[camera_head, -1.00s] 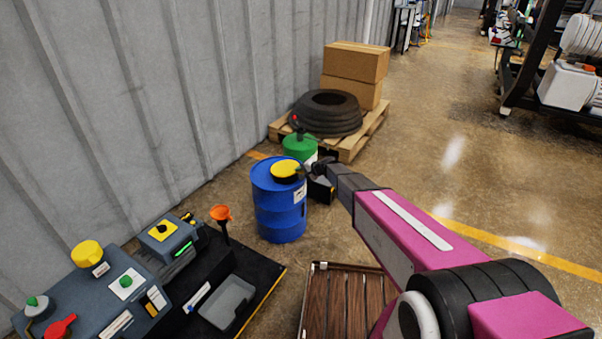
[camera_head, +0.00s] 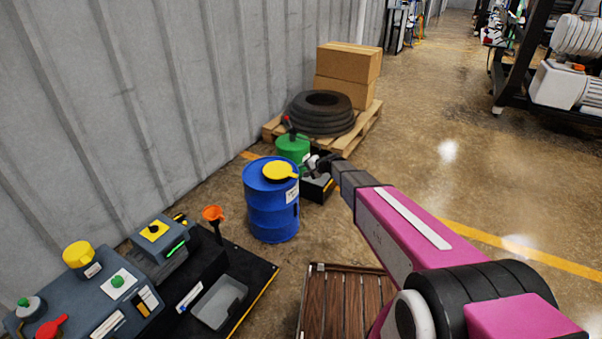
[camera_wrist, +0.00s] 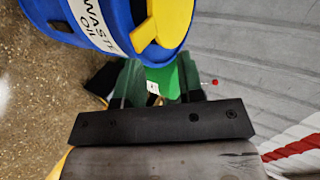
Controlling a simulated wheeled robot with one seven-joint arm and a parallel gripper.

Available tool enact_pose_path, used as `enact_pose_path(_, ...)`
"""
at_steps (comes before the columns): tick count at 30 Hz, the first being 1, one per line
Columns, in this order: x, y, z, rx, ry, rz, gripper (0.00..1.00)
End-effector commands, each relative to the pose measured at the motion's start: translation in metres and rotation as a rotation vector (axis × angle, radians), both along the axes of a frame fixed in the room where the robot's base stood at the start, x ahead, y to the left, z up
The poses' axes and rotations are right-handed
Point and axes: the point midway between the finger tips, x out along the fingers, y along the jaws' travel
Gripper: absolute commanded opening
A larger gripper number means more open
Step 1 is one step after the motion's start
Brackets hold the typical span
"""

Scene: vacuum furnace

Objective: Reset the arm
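My gripper (camera_head: 318,163) is at the end of my outstretched pink and grey arm, just right of the blue barrel in the head view. In the wrist view its two fingers (camera_wrist: 160,84) stand apart with nothing held between them. The blue barrel (camera_head: 272,212) stands upright with a yellow lid (camera_head: 280,171) on top. In the wrist view the barrel (camera_wrist: 70,22) is at the upper left, with a waste oil label. A green container (camera_head: 293,147) stands behind the barrel, and its green shows beyond the fingers in the wrist view.
A pallet (camera_head: 368,122) holds a tyre stack (camera_head: 322,112) and cardboard boxes (camera_head: 348,73). A dark open box (camera_head: 317,188) is below my gripper. Open floor lies to the right.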

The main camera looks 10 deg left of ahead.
Motion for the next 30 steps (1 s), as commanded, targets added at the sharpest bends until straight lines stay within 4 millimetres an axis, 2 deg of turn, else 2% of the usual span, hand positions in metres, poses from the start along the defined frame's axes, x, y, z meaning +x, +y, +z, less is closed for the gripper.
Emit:
enact_pose_path(10, -0.001, -0.002, 0.003, 0.001, -0.001, -0.001, 0.35)
enact_pose_path(14, -0.013, -0.013, 0.007, -0.028, -0.003, 0.014, 0.35)
enact_pose_path(17, -0.038, -0.035, 0.014, -0.095, -0.007, 0.050, 0.35)
enact_pose_path(20, -0.076, -0.071, 0.022, -0.204, -0.006, 0.102, 0.35)
enact_pose_path(30, -0.227, -0.219, 0.053, -0.681, 0.076, 0.278, 0.35)
